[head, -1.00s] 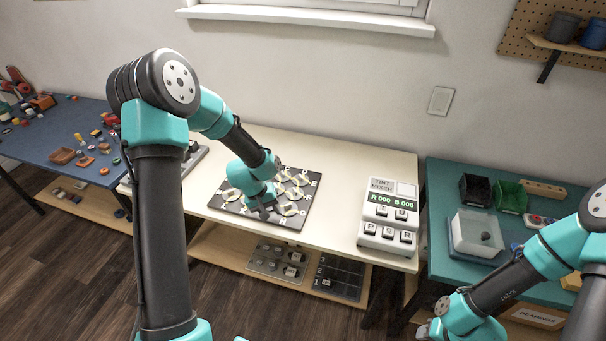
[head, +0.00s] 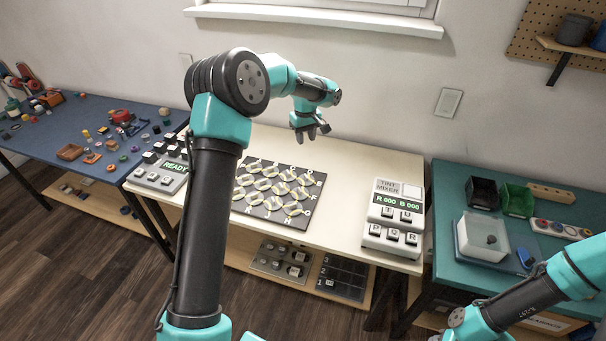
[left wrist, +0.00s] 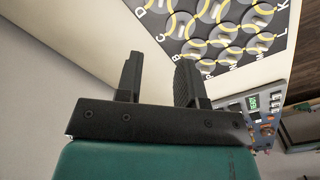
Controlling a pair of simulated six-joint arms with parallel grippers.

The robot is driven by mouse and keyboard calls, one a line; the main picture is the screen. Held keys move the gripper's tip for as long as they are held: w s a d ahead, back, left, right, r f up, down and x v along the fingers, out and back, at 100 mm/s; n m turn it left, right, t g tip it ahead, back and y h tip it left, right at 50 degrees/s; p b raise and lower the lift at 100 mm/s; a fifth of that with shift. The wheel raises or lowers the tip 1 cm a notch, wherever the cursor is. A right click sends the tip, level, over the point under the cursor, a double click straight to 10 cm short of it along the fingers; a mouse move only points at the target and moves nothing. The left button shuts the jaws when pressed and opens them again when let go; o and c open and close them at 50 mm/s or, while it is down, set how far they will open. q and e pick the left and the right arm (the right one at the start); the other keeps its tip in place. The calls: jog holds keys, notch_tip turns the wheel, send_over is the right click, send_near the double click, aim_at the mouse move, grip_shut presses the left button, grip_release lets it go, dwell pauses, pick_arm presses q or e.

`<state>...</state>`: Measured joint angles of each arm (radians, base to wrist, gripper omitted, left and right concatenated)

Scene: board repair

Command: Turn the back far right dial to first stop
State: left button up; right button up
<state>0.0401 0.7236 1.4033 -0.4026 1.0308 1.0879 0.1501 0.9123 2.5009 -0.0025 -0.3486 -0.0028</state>
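The dark board (head: 240,205) lies on the white table, with rows of round grey dials joined by yellow rings and white letters along its edges. The dial in its back right corner (head: 304,180) looks uncovered; its setting is too small to read. The board also shows in the left wrist view (left wrist: 181,50), cut off by the top edge.
A tint mixer box (head: 392,243) with keys stands right of the board. A keyed device showing READY (head: 158,182) stands left. A blue table (head: 50,160) and a teal table (head: 450,200) flank the white one. The wall is close behind.

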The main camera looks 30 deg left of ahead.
aim_at(306, 178)
pick_arm(q)
jog(key=shift+f, duration=0.1)
dwell(0.3)
notch_tip(306, 178, down, 17)
jog(key=shift+f, duration=0.1)
dwell(0.6)
jog(key=shift+c, duration=0.2)
grip_shut()
